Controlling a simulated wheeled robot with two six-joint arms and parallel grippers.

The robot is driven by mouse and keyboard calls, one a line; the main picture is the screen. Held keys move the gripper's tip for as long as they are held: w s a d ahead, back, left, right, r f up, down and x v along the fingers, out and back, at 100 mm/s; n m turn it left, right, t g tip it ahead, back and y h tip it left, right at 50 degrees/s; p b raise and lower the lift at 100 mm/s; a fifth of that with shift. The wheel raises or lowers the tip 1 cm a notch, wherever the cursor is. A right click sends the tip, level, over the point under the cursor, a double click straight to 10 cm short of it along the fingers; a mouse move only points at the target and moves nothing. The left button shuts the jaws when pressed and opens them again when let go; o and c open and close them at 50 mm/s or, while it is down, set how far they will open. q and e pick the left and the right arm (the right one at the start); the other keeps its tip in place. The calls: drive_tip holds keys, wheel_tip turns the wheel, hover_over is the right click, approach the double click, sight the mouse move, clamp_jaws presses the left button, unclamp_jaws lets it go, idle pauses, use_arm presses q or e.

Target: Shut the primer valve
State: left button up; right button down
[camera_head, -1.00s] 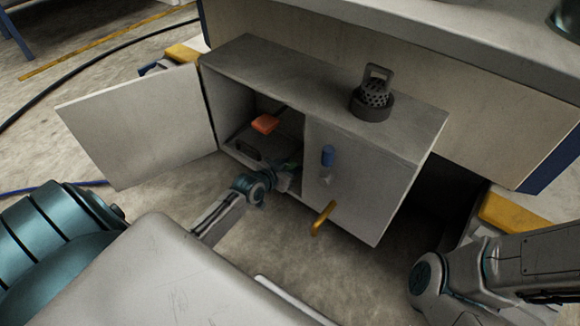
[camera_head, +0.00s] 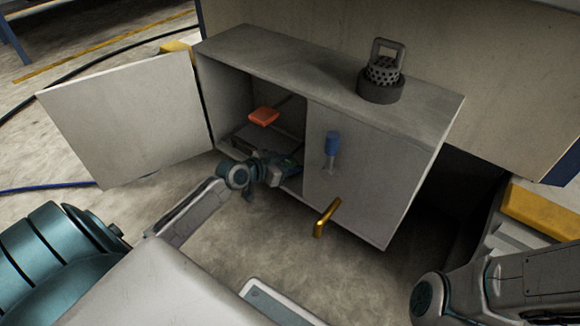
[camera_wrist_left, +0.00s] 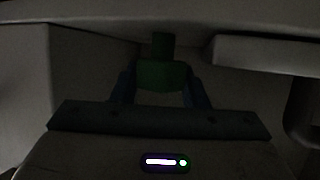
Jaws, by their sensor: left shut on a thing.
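My left gripper (camera_head: 288,165) reaches into the open left compartment of the grey cabinet (camera_head: 250,50), low down near its floor. In the left wrist view my left gripper's blue fingers (camera_wrist_left: 162,88) are shut on a dark green part (camera_wrist_left: 163,75) with a narrower block on top. I cannot tell whether this is the primer valve. An orange-red handle (camera_head: 264,116) shows inside the compartment above my gripper. A blue handle (camera_head: 332,143) on a thin stem stands on the closed right front. A yellow bar handle (camera_head: 326,217) sticks out below it. My right gripper is out of view.
The cabinet's left door (camera_head: 130,118) stands wide open to the left. A dark perforated strainer with a loop handle (camera_head: 382,78) stands on the cabinet top. The compartment is dark and tight around my left gripper. The floor in front is clear.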

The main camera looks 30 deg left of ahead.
use_arm(q)
drive_tip(key=o, duration=1)
drive_tip(key=shift+s+a+r+p, duration=0.2)
drive_tip(key=shift+s+r+p, duration=0.05)
drive_tip(key=shift+s+p, duration=0.2)
drive_tip(key=p+v, duration=0.5)
drive_tip(key=v, duration=0.4)
drive_tip(key=shift+s+a+r, duration=0.15)
drive_tip(key=shift+s, duration=0.15)
